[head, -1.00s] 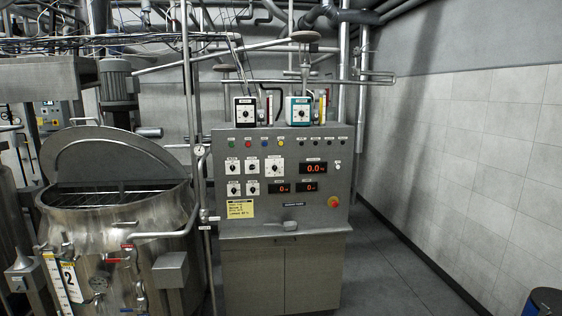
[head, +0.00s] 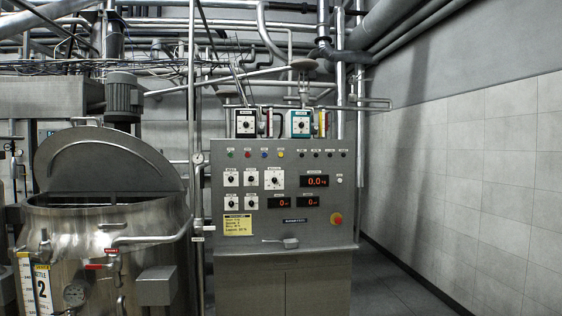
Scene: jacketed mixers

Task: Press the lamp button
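A grey control panel (head: 225,165) stands ahead, a little right of the middle in the head view. A small white round button (head: 339,181) sits at the right of the red digital display (head: 314,181). The labels are too small to read, so I cannot tell which one is the lamp button. Neither of my grippers is in view.
A steel mixer kettle (head: 110,225) with its lid (head: 95,160) raised stands at the left. A scoop-like item (head: 290,243) lies on the panel's ledge. Floor (head: 395,285) at the right is clear.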

